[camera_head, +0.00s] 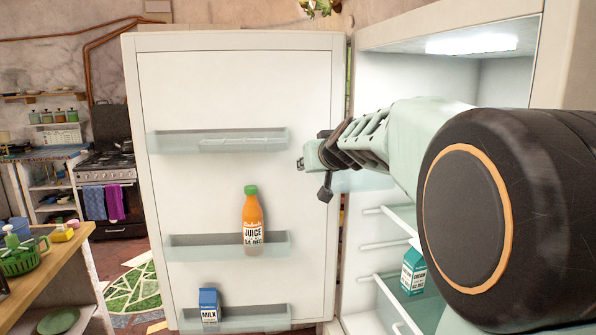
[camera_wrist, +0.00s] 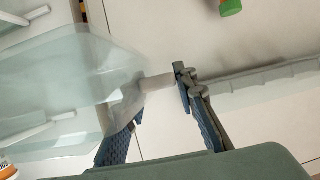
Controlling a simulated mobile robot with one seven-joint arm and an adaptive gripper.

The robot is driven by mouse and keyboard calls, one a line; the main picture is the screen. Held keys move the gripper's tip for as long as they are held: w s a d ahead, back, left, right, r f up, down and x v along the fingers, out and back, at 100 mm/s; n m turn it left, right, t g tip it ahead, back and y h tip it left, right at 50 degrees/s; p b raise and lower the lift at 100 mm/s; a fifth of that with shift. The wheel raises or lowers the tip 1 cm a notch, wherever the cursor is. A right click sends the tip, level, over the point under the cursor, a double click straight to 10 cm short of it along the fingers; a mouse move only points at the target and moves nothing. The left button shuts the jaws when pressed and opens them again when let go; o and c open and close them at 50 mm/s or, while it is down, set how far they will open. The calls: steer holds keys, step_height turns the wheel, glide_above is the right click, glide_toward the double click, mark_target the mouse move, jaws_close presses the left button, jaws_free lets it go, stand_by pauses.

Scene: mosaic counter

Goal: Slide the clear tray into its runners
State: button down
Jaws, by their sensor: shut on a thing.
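The clear tray (camera_wrist: 62,80) is a pale see-through box at the left of the wrist view. My gripper (camera_wrist: 160,98) is shut on a grey tab at its near edge. In the head view only a pale strip of the tray (camera_head: 362,182) shows beneath my arm; the rest is hidden. My gripper (camera_head: 325,178) is in front of the fridge opening, near the open door's inner edge. White rod-like runners (camera_head: 384,246) stick out inside the fridge below the tray. In the wrist view a runner (camera_wrist: 38,128) shows beside or through the tray; I cannot tell whether they touch.
The open fridge door (camera_head: 235,85) stands at the left with several shelves. A juice bottle (camera_head: 252,222) and a blue milk carton (camera_head: 208,306) stand on them. A green carton (camera_head: 413,270) is low inside the fridge. A wooden counter (camera_head: 55,250) is at far left.

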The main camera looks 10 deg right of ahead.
steer(key=shift+w+d+b, duration=0.1)
steer(key=shift+d+b, duration=1)
steer(key=shift+d, duration=1.9)
steer(key=shift+w+d+p, duration=0.15)
steer(key=shift+d+p, duration=0.15)
steer(key=shift+d, duration=4.95)
steer(key=shift+w+d+b, duration=0.1)
steer(key=shift+d+b, duration=0.65)
steer(key=shift+d, duration=1.1)
steer(key=c, duration=1.5)
jaws_free()
steer(key=shift+o, duration=0.2)
